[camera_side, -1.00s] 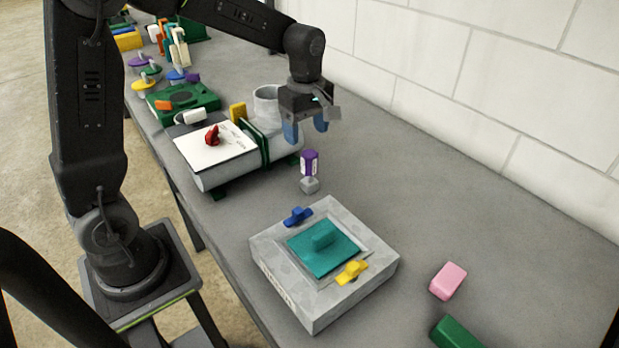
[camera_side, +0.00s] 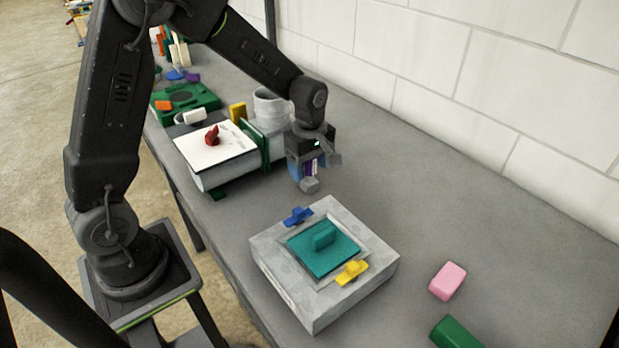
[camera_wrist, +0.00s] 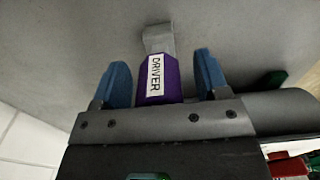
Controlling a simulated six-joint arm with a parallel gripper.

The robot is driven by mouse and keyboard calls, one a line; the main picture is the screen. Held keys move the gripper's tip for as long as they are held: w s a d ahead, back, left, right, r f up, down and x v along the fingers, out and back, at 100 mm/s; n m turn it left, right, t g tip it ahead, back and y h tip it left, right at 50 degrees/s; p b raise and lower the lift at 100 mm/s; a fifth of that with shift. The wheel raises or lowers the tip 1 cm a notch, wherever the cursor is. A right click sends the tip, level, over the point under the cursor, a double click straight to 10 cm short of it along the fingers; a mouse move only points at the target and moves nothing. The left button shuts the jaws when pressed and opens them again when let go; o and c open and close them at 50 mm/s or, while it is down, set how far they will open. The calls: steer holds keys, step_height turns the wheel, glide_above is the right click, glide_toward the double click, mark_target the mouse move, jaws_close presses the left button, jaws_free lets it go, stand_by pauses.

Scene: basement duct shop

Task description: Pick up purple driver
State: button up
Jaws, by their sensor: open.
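The purple driver (camera_wrist: 158,82) has a purple handle with a white label reading DRIVER and a grey block-like end. In the wrist view it lies between the two blue fingers of my gripper (camera_wrist: 160,83), with a gap on each side. In the side view my gripper (camera_side: 308,174) is lowered around the driver (camera_side: 312,166), whose purple handle is mostly hidden by the fingers. Its grey end (camera_side: 310,185) rests on the grey table below them. My gripper is open.
Close on the left is a grey duct (camera_side: 205,182) with a white sheet and red knob. In front is a square grey box (camera_side: 315,295) with a teal panel. A pink block (camera_side: 447,281) and green block (camera_side: 455,333) lie at right. The table toward the wall is clear.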

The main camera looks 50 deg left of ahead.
steer(key=shift+c, duration=0.5)
steer(key=c, duration=1)
step_height(320, 180, up, 10)
steer(key=shift+r, duration=0.1)
